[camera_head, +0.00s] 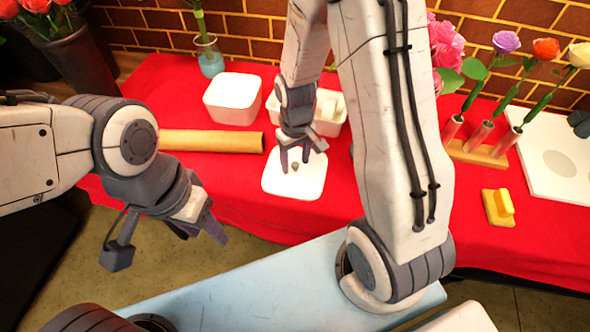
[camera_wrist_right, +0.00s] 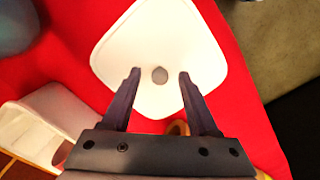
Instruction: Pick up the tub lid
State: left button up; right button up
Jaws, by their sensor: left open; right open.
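The tub lid (camera_head: 309,184) is a white rounded square with a small grey knob at its centre. It lies flat on the red cloth near the table's front edge. My right gripper (camera_head: 296,160) is open just above the lid. In the right wrist view the lid (camera_wrist_right: 150,30) lies below the open right gripper (camera_wrist_right: 157,76), with the knob (camera_wrist_right: 160,75) between the two fingertips in the picture. The fingers do not appear to touch the knob. My left gripper (camera_head: 206,236) is open and empty, left of the lid and in front of the table.
A white tub (camera_head: 232,99) stands behind the lid, and a white divided container (camera_head: 331,107) stands partly behind my right arm. A brown paper roll (camera_head: 210,141) lies to the left. A yellow block (camera_head: 497,207) and a wooden flower rack (camera_head: 475,153) are to the right.

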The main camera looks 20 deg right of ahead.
grip_shut()
